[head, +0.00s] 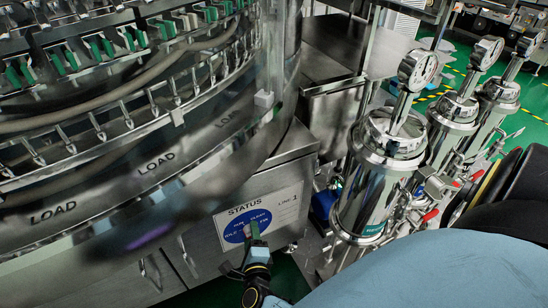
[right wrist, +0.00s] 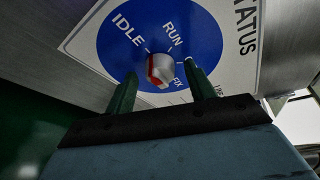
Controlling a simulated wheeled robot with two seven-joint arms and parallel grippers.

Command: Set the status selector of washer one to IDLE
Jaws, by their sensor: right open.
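The status selector's blue dial (head: 240,229) is on a white STATUS panel (head: 289,209) marked LINE 1, on the washer's lower front. In the right wrist view the blue dial (right wrist: 115,55) shows the words IDLE, RUN and FIX around a small metal knob (right wrist: 165,66) with a red side. The red side faces left; I cannot tell exactly which mark the knob points to. My right gripper (head: 254,232) is at the dial. In the right wrist view its two green fingers (right wrist: 160,70) are open, one on each side of the knob, with no clear contact.
The round washer drum (head: 130,165) with LOAD labels and metal nozzles fills the left. Shiny metal canisters with gauges (head: 380,150) stand to the right of the panel. Some green floor (head: 290,280) shows below the panel.

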